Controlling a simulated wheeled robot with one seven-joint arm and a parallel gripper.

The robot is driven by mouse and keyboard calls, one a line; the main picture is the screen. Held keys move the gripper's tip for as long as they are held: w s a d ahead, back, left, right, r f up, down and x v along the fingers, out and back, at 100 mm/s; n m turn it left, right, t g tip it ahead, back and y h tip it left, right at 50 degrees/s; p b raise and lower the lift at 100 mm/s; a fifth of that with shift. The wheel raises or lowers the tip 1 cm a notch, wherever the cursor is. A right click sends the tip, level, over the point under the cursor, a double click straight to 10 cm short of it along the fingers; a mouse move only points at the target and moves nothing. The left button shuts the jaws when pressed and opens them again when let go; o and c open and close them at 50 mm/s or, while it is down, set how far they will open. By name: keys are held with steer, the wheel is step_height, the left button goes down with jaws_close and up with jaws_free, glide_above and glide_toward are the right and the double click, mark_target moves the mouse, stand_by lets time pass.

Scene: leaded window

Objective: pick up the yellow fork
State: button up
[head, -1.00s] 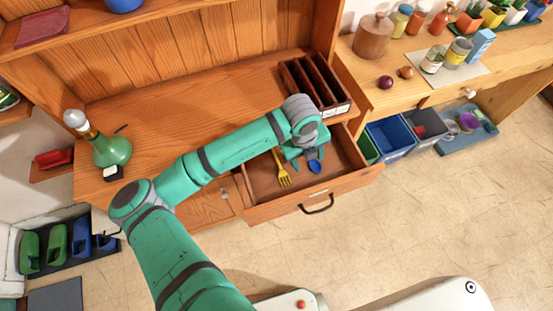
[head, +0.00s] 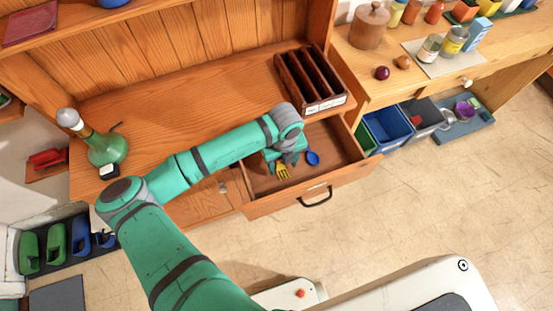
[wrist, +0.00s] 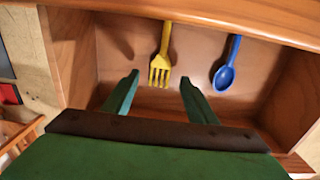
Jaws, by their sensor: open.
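The yellow fork (wrist: 161,62) lies in the open wooden drawer (head: 245,188), tines toward my gripper in the wrist view. In the head view the fork (head: 282,172) shows mostly as its tines; the rest is hidden under my gripper. My gripper (wrist: 155,82) is open and empty, its two green fingers apart, with the fork's tines between or just beyond the fingertips in the picture. I cannot tell the height gap. In the head view my gripper (head: 285,160) is over the drawer. A blue spoon (wrist: 227,70) lies right of the fork; it also shows in the head view (head: 312,158).
A dark divided holder (head: 318,82) stands on the cabinet top behind the drawer. The drawer's walls surround the fork. A green flask (head: 107,148) stands at the left. Blue and grey bins (head: 388,124) are right of the drawer.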

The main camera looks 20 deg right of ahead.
mark_target(282, 171)
steer(key=f, duration=0.3)
steer(key=shift+w+f, duration=0.25)
steer(key=shift+a+f, duration=0.15)
steer(key=shift+a, duration=0.05)
steer(key=shift+s+d, duration=0.2)
steer(key=shift+d, duration=0.1)
steer(key=c, duration=1.1)
